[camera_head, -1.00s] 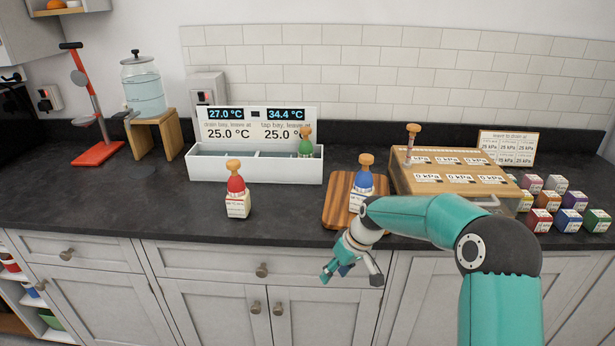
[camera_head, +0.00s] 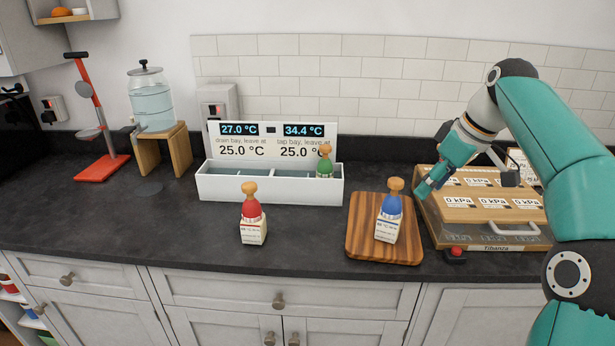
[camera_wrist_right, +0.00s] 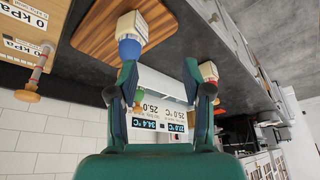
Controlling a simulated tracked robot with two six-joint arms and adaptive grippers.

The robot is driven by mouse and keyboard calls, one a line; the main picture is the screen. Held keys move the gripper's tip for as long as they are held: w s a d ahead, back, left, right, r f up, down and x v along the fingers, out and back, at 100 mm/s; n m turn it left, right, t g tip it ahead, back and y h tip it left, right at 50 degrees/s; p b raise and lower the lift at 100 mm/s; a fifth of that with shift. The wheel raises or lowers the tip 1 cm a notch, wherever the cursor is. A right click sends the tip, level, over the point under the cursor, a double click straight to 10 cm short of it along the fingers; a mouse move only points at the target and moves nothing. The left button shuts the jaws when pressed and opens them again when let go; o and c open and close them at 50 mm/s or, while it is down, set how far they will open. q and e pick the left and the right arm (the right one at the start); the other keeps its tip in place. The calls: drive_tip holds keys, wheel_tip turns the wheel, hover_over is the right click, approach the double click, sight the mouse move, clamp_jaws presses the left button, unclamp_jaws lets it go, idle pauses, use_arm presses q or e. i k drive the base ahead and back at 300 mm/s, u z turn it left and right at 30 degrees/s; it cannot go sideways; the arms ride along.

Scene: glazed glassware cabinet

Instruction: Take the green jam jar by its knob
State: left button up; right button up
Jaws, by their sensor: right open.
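The green jam jar (camera_head: 325,163) with a tan knob on top stands in the right bay of the white two-bay bath (camera_head: 270,191); its lower part is hidden by the front wall. My right gripper (camera_head: 425,185) is open and empty, to the right of the jar and above the wooden box's left edge, well apart from it. In the right wrist view, which is upside down, the open fingers (camera_wrist_right: 160,76) frame the bath, and a small green part of the jar (camera_wrist_right: 166,107) shows between them. My left gripper is not in view.
A blue jar (camera_head: 389,222) stands on the wooden board (camera_head: 362,240), between my gripper and the bath's front right. A red jar (camera_head: 252,218) stands before the bath. The wooden box (camera_head: 490,213) with gauges lies under my arm. The counter at the left front is clear.

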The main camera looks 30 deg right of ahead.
sight(324, 168)
drive_tip(key=z, duration=0.05)
drive_tip(key=i, duration=1.2)
